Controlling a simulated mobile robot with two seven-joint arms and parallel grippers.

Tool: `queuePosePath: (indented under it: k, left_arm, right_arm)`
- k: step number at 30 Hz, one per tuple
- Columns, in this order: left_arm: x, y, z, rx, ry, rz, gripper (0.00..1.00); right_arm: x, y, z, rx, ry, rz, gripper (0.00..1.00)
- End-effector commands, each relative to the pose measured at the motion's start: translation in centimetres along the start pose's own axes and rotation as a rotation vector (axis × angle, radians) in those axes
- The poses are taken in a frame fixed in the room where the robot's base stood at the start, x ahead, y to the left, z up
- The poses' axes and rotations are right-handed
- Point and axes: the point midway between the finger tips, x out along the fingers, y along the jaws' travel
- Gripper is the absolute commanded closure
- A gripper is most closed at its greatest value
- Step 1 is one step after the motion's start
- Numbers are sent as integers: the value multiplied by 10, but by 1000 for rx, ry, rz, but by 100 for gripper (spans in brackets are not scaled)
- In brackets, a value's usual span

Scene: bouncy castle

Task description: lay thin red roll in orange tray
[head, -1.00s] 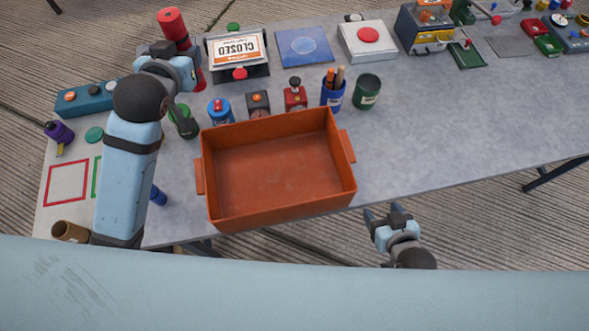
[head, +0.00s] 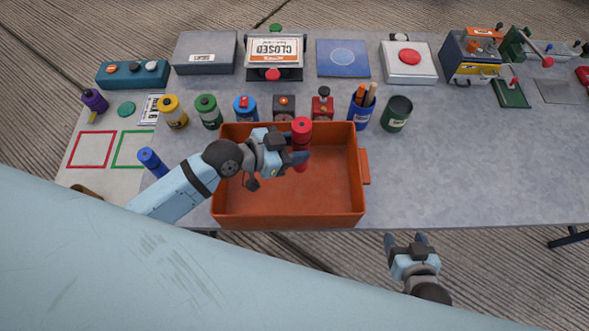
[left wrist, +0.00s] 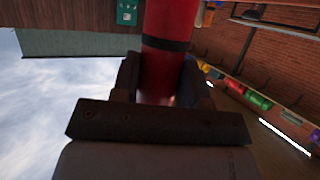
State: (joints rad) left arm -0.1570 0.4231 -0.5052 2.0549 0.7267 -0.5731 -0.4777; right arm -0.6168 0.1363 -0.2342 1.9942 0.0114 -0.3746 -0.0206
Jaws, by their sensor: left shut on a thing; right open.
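The thin red roll (head: 301,128) is held upright over the orange tray (head: 290,218), toward the tray's back wall in the head view. My left gripper (head: 296,158) is shut on the roll, around its middle. In the left wrist view the roll (left wrist: 168,50) stands between the two fingers, with a dark band around it. The roll's lower end appears over the tray's interior; I cannot tell if it touches the floor. The tray looks otherwise empty, though my left arm hides part of its left side. My right gripper (head: 405,240) is open and empty, in front of the table.
Behind the tray stand yellow (head: 173,112), green (head: 208,111) and blue (head: 245,109) rolls, small button boxes, a blue pen cup (head: 361,112) and a dark green cup (head: 397,114). The table right of the tray is clear.

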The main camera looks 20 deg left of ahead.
Motion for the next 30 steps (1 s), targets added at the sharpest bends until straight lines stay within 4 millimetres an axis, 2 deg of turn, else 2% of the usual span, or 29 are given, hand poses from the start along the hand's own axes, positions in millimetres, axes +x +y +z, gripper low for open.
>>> queuePosePath:
  k: [3, 6, 14, 18, 22, 30]
  left_arm:
    - [12, 0, 31, -3, -4, 0, 86]
    - [21, 0, 50, -2, -3, 0, 86]
    - [31, 0, 74, 0, -1, 0, 86]
    - [39, 0, 94, -1, -2, 1, 86]
    - [43, 0, 104, 0, -2, -1, 86]
    - [43, 0, 104, 0, -1, -1, 86]
  right_arm:
    - [1, 2, 1, 0, 1, 3, 30]
    - [1, 3, 2, -1, 0, 5, 30]
    - [3, 3, 5, -1, -3, 4, 30]
    - [5, 2, 8, -1, -4, 2, 30]
    - [6, 0, 9, -1, -5, -2, 30]
    - [6, -1, 8, -2, -3, -4, 30]
